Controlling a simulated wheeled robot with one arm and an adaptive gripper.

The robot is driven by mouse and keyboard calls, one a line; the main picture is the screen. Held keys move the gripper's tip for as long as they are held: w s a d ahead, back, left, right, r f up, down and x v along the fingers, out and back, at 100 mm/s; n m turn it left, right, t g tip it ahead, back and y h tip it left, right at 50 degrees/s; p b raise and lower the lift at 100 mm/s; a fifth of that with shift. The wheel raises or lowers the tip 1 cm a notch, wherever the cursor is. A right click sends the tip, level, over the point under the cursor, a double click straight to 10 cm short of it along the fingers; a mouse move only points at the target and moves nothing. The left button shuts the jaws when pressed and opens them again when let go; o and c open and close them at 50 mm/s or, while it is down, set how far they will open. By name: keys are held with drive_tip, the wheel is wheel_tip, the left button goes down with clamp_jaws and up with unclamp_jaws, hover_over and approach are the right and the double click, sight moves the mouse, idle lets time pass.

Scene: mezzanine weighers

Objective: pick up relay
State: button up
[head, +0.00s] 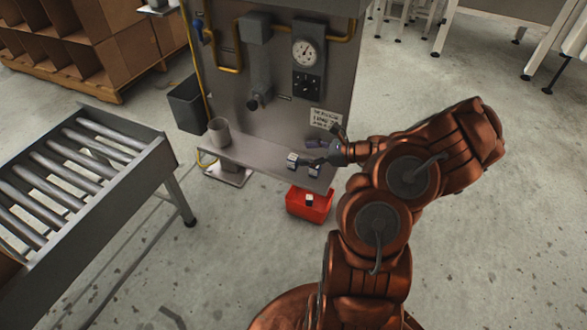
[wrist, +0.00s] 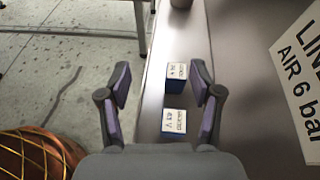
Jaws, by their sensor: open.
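Two small blue boxes with white printed labels, which look like relays, stand on a narrow metal shelf (head: 245,152). In the wrist view the farther box (wrist: 176,75) is level with the fingertips, and the nearer box (wrist: 174,122) sits between the fingers, closer to the palm. The labels are too small to read. My gripper (wrist: 161,75) is open, with one finger on either side of the boxes and apart from them. In the head view my gripper (head: 306,152) is over the right end of the shelf, beside the small boxes.
A red bin (head: 309,214) with a small dark-and-white item in it stands on the floor below the shelf end. A grey cup (head: 219,132) is at the shelf's left. The panel with gauge (head: 306,53) rises behind. A roller conveyor (head: 120,185) stands left.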

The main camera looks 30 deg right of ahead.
sight(294, 157)
drive_tip(key=shift+m+h, duration=0.4)
drive_tip(key=shift+m, duration=0.4)
drive_tip(key=d+f, duration=0.1)
drive_tip(key=s+d+f, duration=0.1)
drive_tip(key=f, duration=0.1)
drive_tip(key=shift+s+d+f, duration=0.1)
drive_tip(key=shift+d+f, duration=0.1)
drive_tip(key=shift+d, duration=0.2)
drive_tip(key=shift+d+f+t, duration=0.15)
drive_tip(key=shift+f+t, duration=0.05)
drive_tip(key=shift+t, duration=0.1)
drive_tip(key=shift+b+x, duration=1.25)
drive_tip(key=shift+x, duration=2.55)
drive_tip(key=shift+d+r, duration=0.1)
drive_tip(key=shift+d, duration=0.05)
clamp_jaws()
